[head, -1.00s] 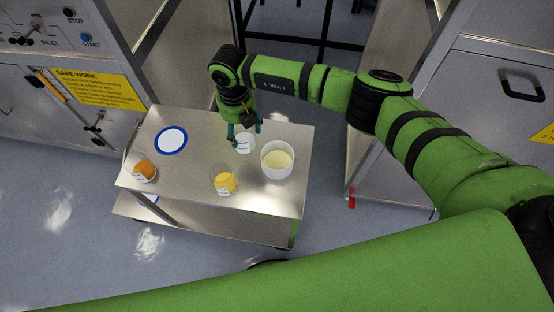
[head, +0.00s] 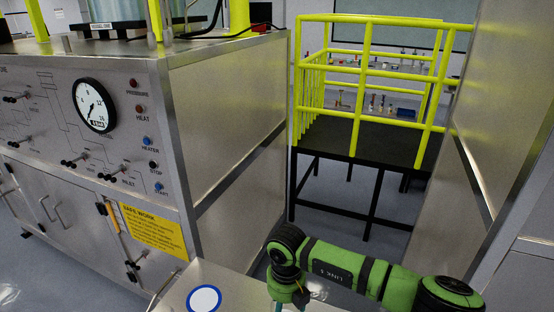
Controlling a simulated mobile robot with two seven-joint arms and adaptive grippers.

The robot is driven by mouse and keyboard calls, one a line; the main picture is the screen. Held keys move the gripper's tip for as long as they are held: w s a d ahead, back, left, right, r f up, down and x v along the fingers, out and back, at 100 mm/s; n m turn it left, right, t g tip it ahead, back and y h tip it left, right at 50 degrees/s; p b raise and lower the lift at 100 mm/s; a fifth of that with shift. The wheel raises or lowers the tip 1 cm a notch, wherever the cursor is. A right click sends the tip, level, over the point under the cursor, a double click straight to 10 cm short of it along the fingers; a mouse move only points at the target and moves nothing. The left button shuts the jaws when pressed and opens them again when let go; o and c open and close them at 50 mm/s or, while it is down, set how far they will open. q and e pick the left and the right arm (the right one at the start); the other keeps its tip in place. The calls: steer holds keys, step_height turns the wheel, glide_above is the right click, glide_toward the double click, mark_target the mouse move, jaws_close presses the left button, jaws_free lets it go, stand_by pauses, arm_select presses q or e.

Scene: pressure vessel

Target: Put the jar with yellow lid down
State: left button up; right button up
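No jar with a yellow lid shows in the head view now; the jars' part of the cart lies below the bottom edge. The steel cart top (head: 235,287) shows only as a strip at the bottom, with a white disc with a blue rim (head: 203,299) on it. My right gripper (head: 289,302) hangs over the cart at the bottom edge, to the right of the disc. Its fingertips are cut off, so its opening and anything between them are hidden. My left gripper is out of view.
A steel cabinet (head: 225,140) with a pressure gauge (head: 94,105), buttons and valves stands to the left of the cart. A yellow-railed platform (head: 380,145) stands behind. A tall steel panel (head: 510,100) closes the right side. Grey floor shows between them.

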steer(key=s+d+r+n+b, duration=0.3)
steer(key=d+n, duration=0.5)
steer(key=n, duration=0.9)
steer(key=s+d+r+n+b, duration=0.2)
steer(key=s+d+n+b, duration=0.4)
steer(key=n, duration=1.1)
steer(key=shift+s+d+r+n, duration=0.4)
steer(key=shift+s+d, duration=0.55)
steer(key=shift+s, duration=0.15)
